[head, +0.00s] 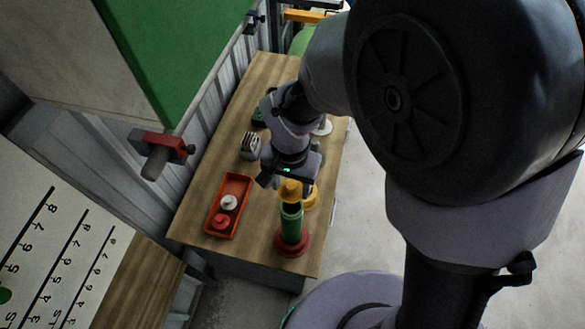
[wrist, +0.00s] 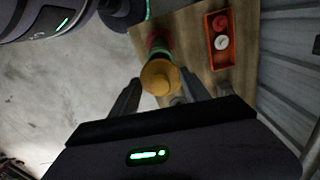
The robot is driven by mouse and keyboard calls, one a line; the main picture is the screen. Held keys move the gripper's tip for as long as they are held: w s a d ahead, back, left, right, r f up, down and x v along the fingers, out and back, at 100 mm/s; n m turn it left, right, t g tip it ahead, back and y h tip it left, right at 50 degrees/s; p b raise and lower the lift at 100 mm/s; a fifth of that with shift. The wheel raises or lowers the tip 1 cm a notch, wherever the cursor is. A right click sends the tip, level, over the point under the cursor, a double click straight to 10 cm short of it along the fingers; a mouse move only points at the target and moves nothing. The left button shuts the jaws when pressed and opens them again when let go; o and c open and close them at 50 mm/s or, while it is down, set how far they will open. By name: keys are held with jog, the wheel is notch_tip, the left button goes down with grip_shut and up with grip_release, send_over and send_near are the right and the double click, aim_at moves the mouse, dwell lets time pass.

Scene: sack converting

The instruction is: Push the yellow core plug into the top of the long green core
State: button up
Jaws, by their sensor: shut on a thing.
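The yellow core plug (head: 290,190) is between the fingers of my gripper (head: 278,181), which is shut on it. In the wrist view the round plug (wrist: 160,78) sits between the two fingertips (wrist: 160,84). The long green core (head: 291,224) stands upright on a red base (head: 292,246) near the table's front edge. The plug is right over the core's top, and a dark band shows just below it. I cannot tell whether the plug touches or enters the core. In the wrist view the plug hides most of the core (wrist: 158,46).
An orange tray (head: 209,226) with a white and a red plug lies left of the core on the wooden table (head: 190,222). A yellow piece (head: 311,198) stands close behind the core. A grey slotted holder (head: 250,146) is farther back, near the corrugated wall.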

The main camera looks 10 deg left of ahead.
jog(key=shift+f+b, duration=3.55)
jog(key=shift+f, duration=0.35)
jog(key=o, duration=1.4)
jog(key=shift+o, duration=0.2)
jog(key=shift+r, duration=0.15)
notch_tip(320, 180, up, 17)
jog(key=p, duration=0.3)
jog(key=shift+r, duration=0.15)
